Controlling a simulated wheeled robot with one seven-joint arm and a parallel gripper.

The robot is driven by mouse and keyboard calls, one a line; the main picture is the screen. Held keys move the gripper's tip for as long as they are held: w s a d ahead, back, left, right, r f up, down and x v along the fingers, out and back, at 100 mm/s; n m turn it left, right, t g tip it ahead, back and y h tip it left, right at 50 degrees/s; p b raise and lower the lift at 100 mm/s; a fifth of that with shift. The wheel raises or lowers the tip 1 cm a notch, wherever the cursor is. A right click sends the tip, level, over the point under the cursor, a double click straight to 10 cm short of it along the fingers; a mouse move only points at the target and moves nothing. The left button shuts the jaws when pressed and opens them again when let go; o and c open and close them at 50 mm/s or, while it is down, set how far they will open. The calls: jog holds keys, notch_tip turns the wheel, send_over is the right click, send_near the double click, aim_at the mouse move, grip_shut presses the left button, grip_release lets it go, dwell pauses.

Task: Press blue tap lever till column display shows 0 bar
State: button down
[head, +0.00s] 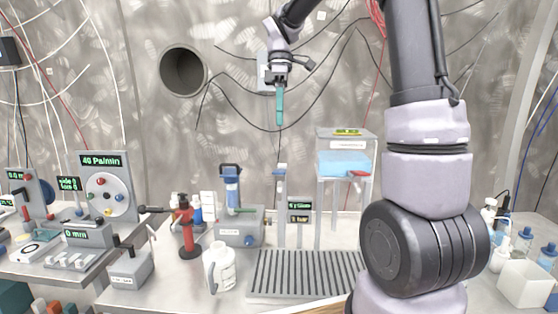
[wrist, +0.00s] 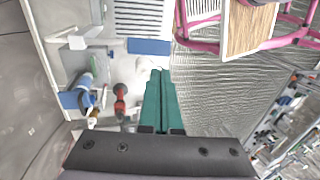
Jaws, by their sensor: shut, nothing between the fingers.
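A slim light-grey column (head: 280,210) stands on the bench behind a slatted grate. A small blue lever (head: 280,167) sits at its top. A dark display (head: 299,206) with green text is beside the column. It seems to start with a 6, but the text is too small to read surely. My gripper (head: 280,122) is shut and empty, its teal fingers pointing down. In the head view it appears above the lever, clear of it.
The slatted grate (head: 305,273) lies before the column. A blue-handled pump (head: 232,187) and a red stand (head: 186,228) are at left. A white jug (head: 220,268) stands in front. A clear tank stand (head: 345,165) with a red tap is close on the right.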

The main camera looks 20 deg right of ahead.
aim_at(279, 171)
jog(key=x, duration=1.2)
jog(key=shift+r, duration=0.1)
jog(key=shift+s, duration=0.1)
